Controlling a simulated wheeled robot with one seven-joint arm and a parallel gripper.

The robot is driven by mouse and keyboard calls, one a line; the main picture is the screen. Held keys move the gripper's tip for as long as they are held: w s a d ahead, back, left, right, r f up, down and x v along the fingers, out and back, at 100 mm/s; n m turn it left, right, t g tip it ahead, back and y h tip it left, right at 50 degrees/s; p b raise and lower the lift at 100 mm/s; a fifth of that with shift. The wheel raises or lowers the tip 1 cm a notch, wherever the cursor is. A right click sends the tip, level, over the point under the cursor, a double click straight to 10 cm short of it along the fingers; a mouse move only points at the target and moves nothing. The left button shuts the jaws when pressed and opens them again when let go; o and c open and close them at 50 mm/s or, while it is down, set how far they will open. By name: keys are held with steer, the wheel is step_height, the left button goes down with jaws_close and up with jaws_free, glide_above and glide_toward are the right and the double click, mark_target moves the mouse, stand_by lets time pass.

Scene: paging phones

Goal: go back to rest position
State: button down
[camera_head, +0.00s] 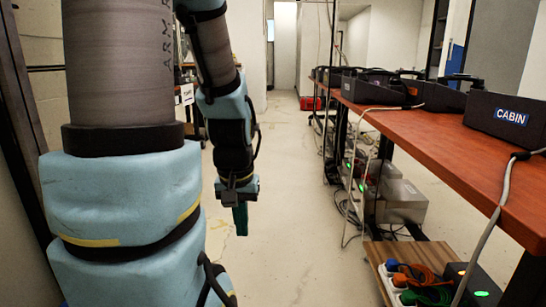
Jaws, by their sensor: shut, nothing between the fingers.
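My gripper (240,217) hangs at the end of my arm, left of the picture's middle, pointing down over the bare floor. Its green fingers are shut with nothing between them. It is well apart from the wooden table (425,125) on the right and touches nothing. The table carries a row of dark phone units; the nearest box (508,117) has a blue label reading CABIN.
Below the table, a wooden board (410,254) holds power sockets with orange and green plugs. A grey metal box (400,200) and loose cables lie behind it. A red box (308,103) stands far back. The floor (290,200) between is clear.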

step_height(320, 180, up, 32)
steer(key=p, duration=3)
steer(key=shift+r+p, duration=0.15)
steer(key=shift+p, duration=0.2)
